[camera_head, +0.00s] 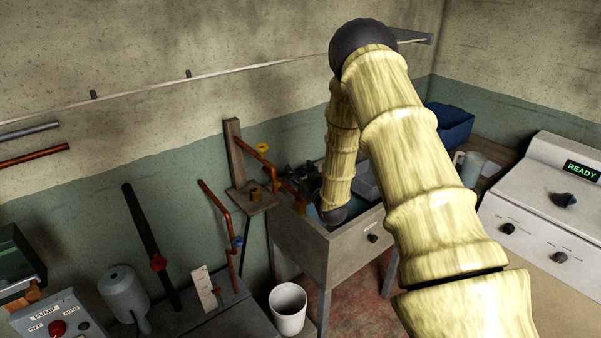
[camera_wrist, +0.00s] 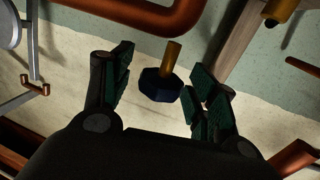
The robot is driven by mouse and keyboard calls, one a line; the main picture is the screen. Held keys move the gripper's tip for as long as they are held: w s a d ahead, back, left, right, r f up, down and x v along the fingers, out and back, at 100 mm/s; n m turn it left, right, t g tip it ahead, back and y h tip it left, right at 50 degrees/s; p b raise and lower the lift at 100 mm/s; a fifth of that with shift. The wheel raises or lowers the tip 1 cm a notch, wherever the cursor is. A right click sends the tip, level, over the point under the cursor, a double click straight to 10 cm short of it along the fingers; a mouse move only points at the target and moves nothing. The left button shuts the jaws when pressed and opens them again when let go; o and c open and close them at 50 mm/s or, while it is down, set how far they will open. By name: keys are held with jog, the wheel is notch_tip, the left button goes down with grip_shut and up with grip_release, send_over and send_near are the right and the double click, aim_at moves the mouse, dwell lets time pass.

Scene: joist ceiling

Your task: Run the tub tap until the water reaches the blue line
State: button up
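The grey tub (camera_head: 342,250) stands on legs mid-picture in the head view, with a bluish surface inside partly hidden by my arm. I cannot make out a blue line or the water level. Copper pipework (camera_head: 270,172) with a yellow handle (camera_head: 262,148) runs to the tub's back left. In the wrist view a dark blue faceted knob (camera_wrist: 160,86) on a brass stem lies between the fingers of my gripper (camera_wrist: 162,82). The fingers are open, with visible gaps on both sides of the knob. In the head view my gripper is dark and mostly hidden near the pipework.
A white bucket (camera_head: 288,311) stands left of the tub. A copper pipe with a blue valve (camera_head: 237,242) is on the left. A white machine reading READY (camera_head: 551,198), a mug (camera_head: 470,168) and a blue bin (camera_head: 449,122) are to the right. A pump box (camera_head: 56,320) sits lower left.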

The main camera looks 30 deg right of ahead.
jog(key=c, duration=0.9)
jog(key=shift+o, duration=0.2)
jog(key=shift+f+y+b, duration=0.1)
jog(key=shift+y+b, duration=0.25)
jog(key=shift+y, duration=0.05)
jog(key=n+y+b, duration=0.2)
jog(key=y, duration=0.1)
jog(key=shift+n+y+b, duration=0.85)
jog(key=shift+n+y, duration=0.55)
jog(key=shift+y, duration=0.5)
jog(key=shift+g, duration=0.3)
jog(key=o, duration=1)
jog(key=shift+o, duration=0.2)
